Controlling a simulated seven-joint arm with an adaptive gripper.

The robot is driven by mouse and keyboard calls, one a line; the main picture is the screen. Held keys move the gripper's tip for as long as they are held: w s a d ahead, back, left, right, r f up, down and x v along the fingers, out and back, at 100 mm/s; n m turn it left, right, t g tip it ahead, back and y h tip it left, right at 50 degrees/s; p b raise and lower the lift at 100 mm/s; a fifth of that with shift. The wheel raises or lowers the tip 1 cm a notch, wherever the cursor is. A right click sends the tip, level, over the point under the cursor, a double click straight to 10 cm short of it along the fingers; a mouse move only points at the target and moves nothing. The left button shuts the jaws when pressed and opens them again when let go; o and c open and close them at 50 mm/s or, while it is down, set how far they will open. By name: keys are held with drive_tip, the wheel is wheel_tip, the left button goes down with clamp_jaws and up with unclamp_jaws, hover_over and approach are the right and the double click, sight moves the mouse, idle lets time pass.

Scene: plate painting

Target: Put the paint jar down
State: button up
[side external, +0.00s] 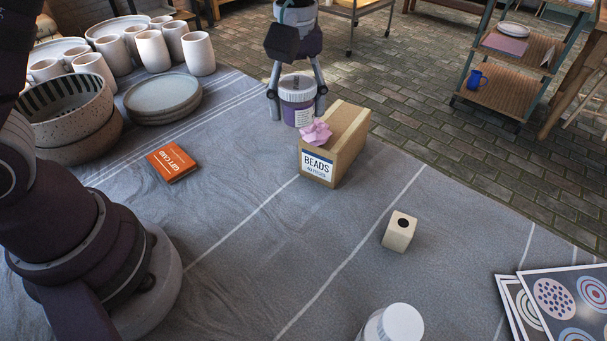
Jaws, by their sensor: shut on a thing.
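The paint jar (297,100) has a pale lid and a purple band with a light label. It stands upright at the table's far side, behind the bead box. My gripper (296,103) comes down from above with one finger on each side of the jar and is shut on it. The jar's base is close to the table cloth (225,240); whether it touches cannot be told, as the box partly blocks the view there.
A cardboard bead box (341,135) with a crumpled pink paper (315,132) stands just in front of the jar. A small block (399,231), a white-lidded jar (400,322), orange cards (171,162), stacked plates (163,97) and bowls (75,125) surround clear cloth.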

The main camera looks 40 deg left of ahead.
sight(334, 272)
drive_tip(key=s+d+m, duration=0.4)
drive_tip(key=d+m, duration=0.1)
drive_tip(key=d, duration=0.2)
drive_tip(key=s+d+m, duration=0.4)
drive_tip(key=d+m, duration=0.1)
drive_tip(key=d, duration=0.2)
drive_tip(key=f, duration=1.4)
drive_tip(key=shift+w+a+f, duration=0.2)
drive_tip(key=shift+w+f, duration=0.05)
drive_tip(key=shift+f, duration=0.1)
drive_tip(key=shift+f, duration=0.1)
drive_tip(key=o, duration=1.2)
wheel_tip(334, 272, up, 12)
drive_tip(key=a+r+t, duration=0.2)
drive_tip(key=a+r, duration=0.5)
drive_tip(key=a, duration=0.2)
drive_tip(key=s+a+r+t, duration=0.1)
drive_tip(key=s+a+t, duration=0.2)
drive_tip(key=a, duration=0.8)
drive_tip(key=shift+s+a+r+t, duration=0.2)
drive_tip(key=shift+s+t, duration=0.1)
drive_tip(key=shift+s, duration=0.8)
